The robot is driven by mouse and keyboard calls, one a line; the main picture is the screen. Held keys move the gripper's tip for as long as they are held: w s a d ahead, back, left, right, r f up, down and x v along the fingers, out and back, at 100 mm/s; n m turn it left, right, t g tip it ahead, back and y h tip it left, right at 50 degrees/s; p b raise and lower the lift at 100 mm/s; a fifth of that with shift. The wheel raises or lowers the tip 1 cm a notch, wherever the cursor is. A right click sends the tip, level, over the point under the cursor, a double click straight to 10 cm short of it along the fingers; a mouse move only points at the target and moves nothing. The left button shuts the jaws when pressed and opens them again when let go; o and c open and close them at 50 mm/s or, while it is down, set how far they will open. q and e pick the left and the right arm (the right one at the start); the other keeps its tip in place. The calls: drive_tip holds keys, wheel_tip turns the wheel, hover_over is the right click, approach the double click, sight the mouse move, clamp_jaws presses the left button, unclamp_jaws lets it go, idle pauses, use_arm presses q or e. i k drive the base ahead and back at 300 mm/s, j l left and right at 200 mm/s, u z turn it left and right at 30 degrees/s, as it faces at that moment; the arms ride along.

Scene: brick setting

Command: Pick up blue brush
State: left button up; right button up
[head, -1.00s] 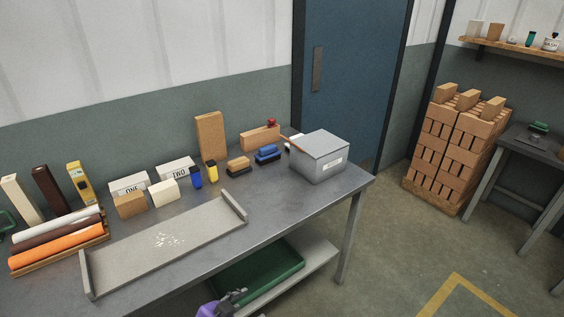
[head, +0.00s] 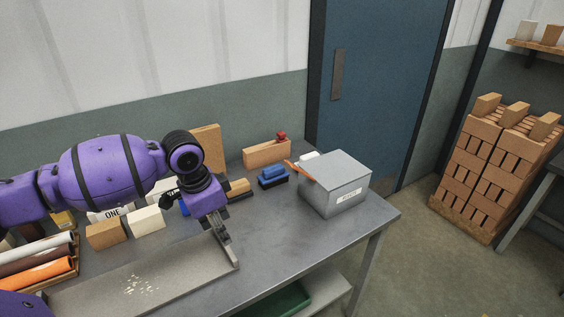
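The blue brush (head: 272,176), a blue block over dark bristles, lies on the grey metal table, left of the grey lidded box and in front of a tan brick with a red knob. My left gripper (head: 222,229) hangs above the table near the right end of the shallow tray, pointing down. It is left of and nearer than the blue brush, apart from it. Its fingers are small and blend with the tray's end wall, so their opening is unclear. My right gripper is not in view.
A tan-topped brush (head: 239,188) lies just left of the blue brush. The grey box (head: 335,184) stands to the right, with an orange-brown stick at its left edge. The shallow tray (head: 185,270) holds white crumbs. The table front (head: 285,225) is clear.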

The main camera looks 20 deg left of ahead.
sight(273, 176)
drive_tip(key=i, duration=1.3)
